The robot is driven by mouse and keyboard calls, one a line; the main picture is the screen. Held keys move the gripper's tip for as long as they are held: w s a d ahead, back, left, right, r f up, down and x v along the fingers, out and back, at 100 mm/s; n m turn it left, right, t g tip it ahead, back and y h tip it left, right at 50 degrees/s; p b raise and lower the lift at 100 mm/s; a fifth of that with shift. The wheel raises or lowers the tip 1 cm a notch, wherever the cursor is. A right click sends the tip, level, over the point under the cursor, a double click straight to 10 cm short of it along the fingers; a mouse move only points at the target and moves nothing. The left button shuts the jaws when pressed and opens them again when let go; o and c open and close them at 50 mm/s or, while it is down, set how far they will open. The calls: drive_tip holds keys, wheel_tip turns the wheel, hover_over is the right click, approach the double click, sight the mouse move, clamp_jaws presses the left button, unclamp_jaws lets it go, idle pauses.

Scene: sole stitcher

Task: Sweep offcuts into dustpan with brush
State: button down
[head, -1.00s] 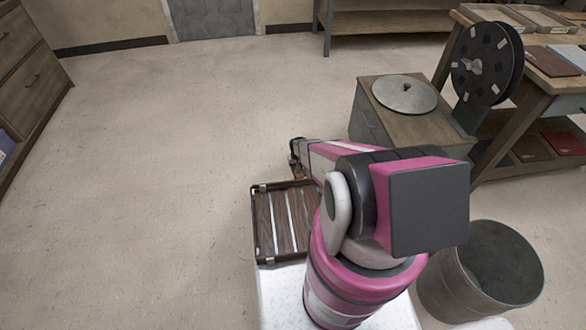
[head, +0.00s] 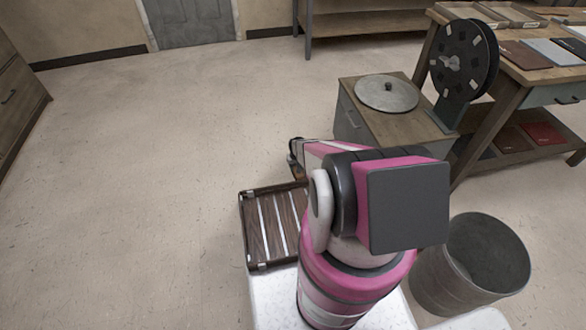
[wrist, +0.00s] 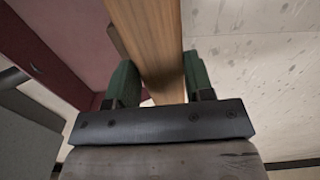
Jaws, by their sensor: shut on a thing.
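In the wrist view my gripper (wrist: 160,85) has its two green fingers shut on a flat wooden handle (wrist: 147,35). The handle runs from between the fingers to the top edge of the picture. Its far end lies outside the view, so I cannot see bristles. In the head view my arm covers most of the gripper and what it holds. No dustpan or offcuts can be made out in either view.
A dark slatted rack (head: 264,237) is beside my arm. A metal bin (head: 437,278) stands at right. Beyond are a cabinet with a round lid (head: 387,93), a black reel (head: 463,60) and a workbench (head: 510,78). The floor (head: 130,180) at left is clear.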

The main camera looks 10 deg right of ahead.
drive_tip(key=shift+r, duration=3.55)
